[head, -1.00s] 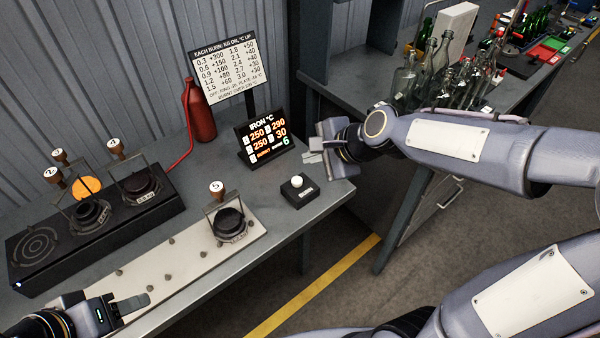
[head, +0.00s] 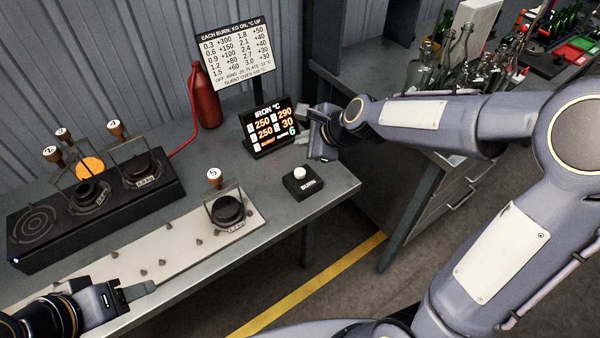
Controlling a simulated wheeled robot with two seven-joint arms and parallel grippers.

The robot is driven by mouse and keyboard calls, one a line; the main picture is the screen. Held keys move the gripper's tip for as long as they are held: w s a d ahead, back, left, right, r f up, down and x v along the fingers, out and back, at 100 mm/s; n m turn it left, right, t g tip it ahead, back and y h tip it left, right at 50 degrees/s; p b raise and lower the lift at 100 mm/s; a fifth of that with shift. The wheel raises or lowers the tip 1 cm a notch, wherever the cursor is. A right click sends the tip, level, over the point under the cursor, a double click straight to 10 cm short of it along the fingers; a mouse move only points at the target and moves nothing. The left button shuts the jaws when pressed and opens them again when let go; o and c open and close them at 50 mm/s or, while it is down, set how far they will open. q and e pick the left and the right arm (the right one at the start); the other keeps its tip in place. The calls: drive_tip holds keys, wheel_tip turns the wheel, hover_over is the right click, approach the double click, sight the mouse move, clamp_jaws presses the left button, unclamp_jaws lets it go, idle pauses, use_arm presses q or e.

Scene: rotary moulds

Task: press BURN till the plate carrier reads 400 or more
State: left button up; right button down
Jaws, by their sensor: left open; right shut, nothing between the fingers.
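The BURN button is a white round cap (head: 300,172) on a small black box (head: 303,185) near the bench's right end. Behind it, the dark IRON °C display (head: 268,127) shows 250, 290, 250 and 30, with a 6 in its bottom line; its small labels are too small to read. My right gripper (head: 304,139) is shut and empty, at the display's right side, above and behind the button and apart from it. My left gripper (head: 140,290) is open and empty at the bench's front left, far from the button. A black iron tagged 5 (head: 228,210) sits on the pale plate (head: 170,240).
A black burner unit (head: 110,212) with a glowing orange disc (head: 89,168) and irons tagged 2, 3 and 4 stands at left. A red bottle (head: 205,97) and a burn chart (head: 236,57) are behind. Glass bottles (head: 445,65) crowd the right bench.

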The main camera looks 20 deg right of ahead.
sight(304, 174)
wheel_tip(304, 174, down, 7)
drive_tip(key=b, duration=0.6)
drive_tip(key=shift+f+b, duration=0.4)
drive_tip(key=shift+b, duration=0.1)
idle(1.2)
drive_tip(key=shift+f, duration=0.4)
drive_tip(key=shift+f+b, duration=0.45)
drive_tip(key=shift+b, duration=0.15)
idle(0.5)
drive_tip(key=shift+r, duration=0.1)
drive_tip(key=shift+r+p, duration=0.75)
drive_tip(key=shift+p, duration=0.15)
